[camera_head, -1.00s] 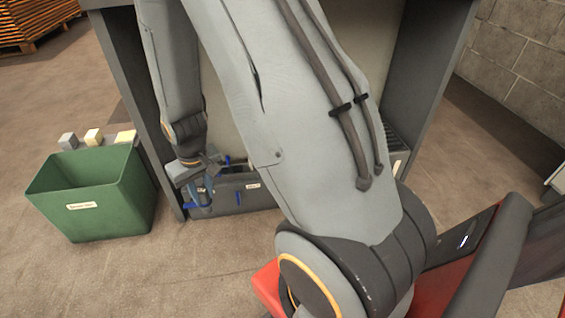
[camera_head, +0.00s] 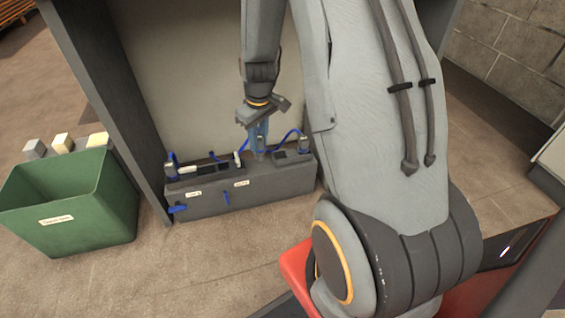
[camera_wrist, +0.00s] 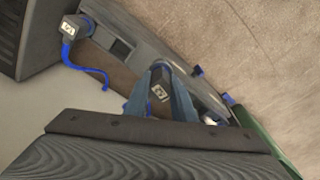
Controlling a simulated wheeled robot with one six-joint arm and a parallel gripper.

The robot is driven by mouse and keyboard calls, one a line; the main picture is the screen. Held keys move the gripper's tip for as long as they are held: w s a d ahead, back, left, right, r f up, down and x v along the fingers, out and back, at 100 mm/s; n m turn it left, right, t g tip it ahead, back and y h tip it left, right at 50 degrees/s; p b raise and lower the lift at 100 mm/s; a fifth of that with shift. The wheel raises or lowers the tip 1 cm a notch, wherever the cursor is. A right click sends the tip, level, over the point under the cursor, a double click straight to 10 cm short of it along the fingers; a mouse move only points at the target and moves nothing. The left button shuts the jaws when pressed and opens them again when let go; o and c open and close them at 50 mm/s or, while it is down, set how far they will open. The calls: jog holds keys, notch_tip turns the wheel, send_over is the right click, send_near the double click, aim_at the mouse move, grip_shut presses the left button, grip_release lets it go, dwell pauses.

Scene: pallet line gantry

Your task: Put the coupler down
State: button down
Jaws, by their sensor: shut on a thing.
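My gripper (camera_head: 257,138) points down over the right half of a long grey block (camera_head: 270,188). Its blue fingers are shut on a grey coupler, which shows between them in the wrist view (camera_wrist: 159,92) with a pale label on its face. In the head view the coupler (camera_head: 260,150) is small and partly covered by the fingers, at the block's top. I cannot tell whether it touches the block. A similar coupler (camera_head: 304,145) with a blue hose stands at the block's right end; it also shows in the wrist view (camera_wrist: 70,30).
Another grey fitting (camera_head: 171,171) with blue parts stands at the block's left end. White labels and blue levers are on the block's front.

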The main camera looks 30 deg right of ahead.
jog(key=w+d+r+n, duration=0.2)
jog(key=d, duration=0.7)
jog(key=b, duration=0.6)
send_over(291, 155)
jog(key=w+a, duration=0.2)
jog(key=a, duration=0.1)
jog(key=shift+n, duration=0.3)
notch_tip(291, 155, down, 10)
jog(key=shift+f, duration=0.2)
jog(key=shift+f, duration=0.2)
jog(key=c, duration=1.5)
grip_release()
